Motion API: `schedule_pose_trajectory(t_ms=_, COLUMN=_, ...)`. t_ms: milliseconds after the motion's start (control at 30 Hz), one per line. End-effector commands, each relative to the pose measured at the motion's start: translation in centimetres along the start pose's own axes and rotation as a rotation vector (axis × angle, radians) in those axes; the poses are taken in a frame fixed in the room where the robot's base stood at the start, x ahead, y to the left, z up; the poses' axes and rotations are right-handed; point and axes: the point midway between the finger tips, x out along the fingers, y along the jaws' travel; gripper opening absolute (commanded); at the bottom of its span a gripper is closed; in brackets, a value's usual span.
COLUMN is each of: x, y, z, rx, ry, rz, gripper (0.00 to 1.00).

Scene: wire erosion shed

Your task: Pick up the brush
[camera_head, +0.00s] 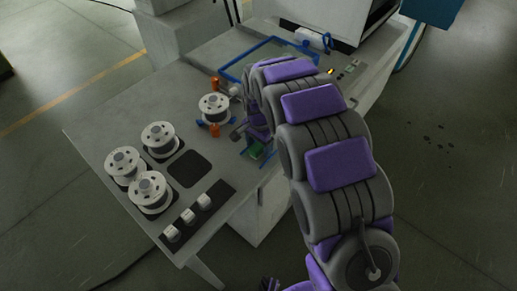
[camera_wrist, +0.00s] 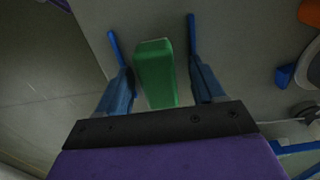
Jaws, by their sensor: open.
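A green block-shaped thing (camera_wrist: 155,72), which I take to be the brush, lies on the grey table top (camera_wrist: 240,45) near its edge. It also shows small and partly hidden in the head view (camera_head: 257,151). My gripper (camera_wrist: 152,28) is open above it, with one blue finger on each side of the green body. Gaps show between the green body and both fingers in the wrist view. Whether bristles are under it is hidden.
A spool (camera_head: 214,106) with orange and blue parts stands close left of my gripper. More spools (camera_head: 158,138) and small white pieces (camera_head: 188,215) occupy the table's left part. A blue-framed tray (camera_head: 270,50) and a machine (camera_head: 330,20) are behind.

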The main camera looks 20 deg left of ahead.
Motion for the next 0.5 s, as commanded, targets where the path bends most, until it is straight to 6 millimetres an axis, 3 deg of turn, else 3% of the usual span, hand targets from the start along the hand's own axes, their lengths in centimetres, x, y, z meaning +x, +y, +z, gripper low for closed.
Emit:
schedule_pose_trajectory(t_ms=133, x=-0.11, y=-0.01, z=-0.01, rx=0.0, ry=0.0, rz=-0.001, gripper=0.66)
schedule_pose_trajectory(t_ms=500, x=-0.1, y=-0.02, z=-0.01, rx=-0.001, ry=0.0, rz=0.0, gripper=0.31)
